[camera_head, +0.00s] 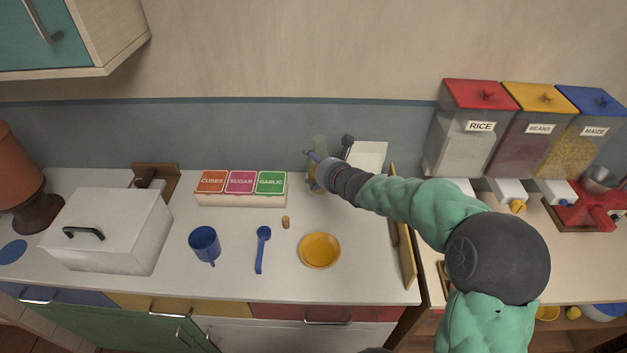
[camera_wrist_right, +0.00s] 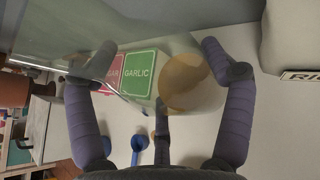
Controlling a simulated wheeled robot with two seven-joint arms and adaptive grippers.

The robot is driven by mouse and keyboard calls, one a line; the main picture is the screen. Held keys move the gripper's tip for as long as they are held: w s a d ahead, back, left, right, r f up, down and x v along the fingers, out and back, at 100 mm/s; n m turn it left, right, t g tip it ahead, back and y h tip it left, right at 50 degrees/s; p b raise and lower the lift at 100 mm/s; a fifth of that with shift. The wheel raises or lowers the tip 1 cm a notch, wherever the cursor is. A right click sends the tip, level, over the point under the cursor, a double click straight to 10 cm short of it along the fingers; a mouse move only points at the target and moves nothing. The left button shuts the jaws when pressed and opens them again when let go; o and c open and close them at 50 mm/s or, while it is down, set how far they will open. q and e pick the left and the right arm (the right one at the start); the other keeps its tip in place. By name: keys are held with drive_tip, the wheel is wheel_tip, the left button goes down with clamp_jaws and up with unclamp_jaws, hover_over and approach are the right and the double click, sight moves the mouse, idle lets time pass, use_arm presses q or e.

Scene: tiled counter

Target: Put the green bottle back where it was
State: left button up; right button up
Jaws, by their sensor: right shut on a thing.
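The green bottle (camera_head: 320,146) is pale, see-through and roughly upright at the back of the counter, right of the label boxes. My right gripper (camera_head: 317,169) reaches in from the right and is shut on it. In the right wrist view, the bottle (camera_wrist_right: 192,84) shows as a clear greenish shape with a brownish round part, between the spread fingers of the gripper (camera_wrist_right: 160,76). The gripper hides part of the bottle in the head view. I cannot tell if its base touches the counter. My left gripper is not in view.
Boxes marked cubes, sugar and garlic (camera_head: 240,199) stand just left of the bottle. A yellow plate (camera_head: 320,250), a cork (camera_head: 285,222), a blue spoon (camera_head: 261,249) and a blue mug (camera_head: 204,243) lie nearer. A pale board (camera_head: 368,156) is behind. Rice, beans and maize dispensers (camera_head: 461,145) stand right.

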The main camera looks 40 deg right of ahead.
sight(314, 168)
drive_tip(key=w+f, duration=0.1)
drive_tip(key=w+d+f+b, duration=0.1)
drive_tip(key=w+f, duration=0.1)
drive_tip(key=f, duration=0.1)
drive_tip(key=shift+d, duration=0.25)
drive_tip(key=shift+w+f+b, duration=0.1)
drive_tip(key=shift+f+b, duration=0.65)
drive_tip(key=shift+f, duration=0.75)
drive_tip(key=shift+f, duration=0.1)
drive_tip(key=shift+f, duration=0.1)
drive_tip(key=o, duration=1.5)
drive_tip(key=shift+f, duration=0.1)
